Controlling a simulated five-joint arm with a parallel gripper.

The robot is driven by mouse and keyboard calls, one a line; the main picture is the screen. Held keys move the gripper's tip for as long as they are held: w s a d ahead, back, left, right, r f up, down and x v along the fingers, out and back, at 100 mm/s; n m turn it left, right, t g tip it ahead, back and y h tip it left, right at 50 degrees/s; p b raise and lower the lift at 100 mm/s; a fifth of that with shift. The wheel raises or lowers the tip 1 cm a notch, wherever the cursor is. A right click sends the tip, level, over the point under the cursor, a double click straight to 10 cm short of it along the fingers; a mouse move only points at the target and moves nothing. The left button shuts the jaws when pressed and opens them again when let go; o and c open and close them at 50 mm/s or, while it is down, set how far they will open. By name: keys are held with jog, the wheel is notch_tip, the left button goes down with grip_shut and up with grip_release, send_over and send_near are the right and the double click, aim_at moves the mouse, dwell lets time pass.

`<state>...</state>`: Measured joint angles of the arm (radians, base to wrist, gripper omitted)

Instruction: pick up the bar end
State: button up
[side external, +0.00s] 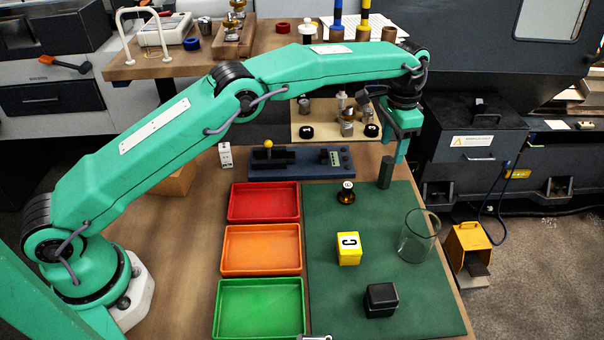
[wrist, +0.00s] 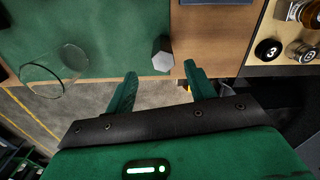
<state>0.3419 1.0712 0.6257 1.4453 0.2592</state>
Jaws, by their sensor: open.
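The bar end (side external: 386,172) is a dark grey, upright hexagonal piece near the back right of the green mat (side external: 330,290). In the wrist view the bar end (wrist: 161,54) shows its pale hexagonal top, just beyond and between the fingertips. My gripper (side external: 394,151) hangs fingers down just above and slightly right of it in the side view. Its green fingers (wrist: 160,70) are apart with nothing between them. I cannot tell the exact height gap.
A clear glass (side external: 419,237) stands right of centre on the mat. A yellow C cube (side external: 349,248), a black box (side external: 381,300) and a dark weight-like piece (side external: 346,193) also stand there. Red (side external: 264,202), orange (side external: 261,250) and green (side external: 259,309) trays lie left. A blue fixture (side external: 300,163) sits behind.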

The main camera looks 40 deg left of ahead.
aim_at(389, 159)
jog(key=shift+f, duration=1.25)
jog(key=shift+f, duration=0.1)
jog(key=shift+w+a+f, duration=0.1)
jog(key=shift+f, duration=1.15)
jog(key=shift+w+a+f, duration=0.1)
jog(key=shift+f, duration=1.15)
jog(key=shift+c, duration=0.2)
grip_shut()
jog(key=shift+r, duration=0.15)
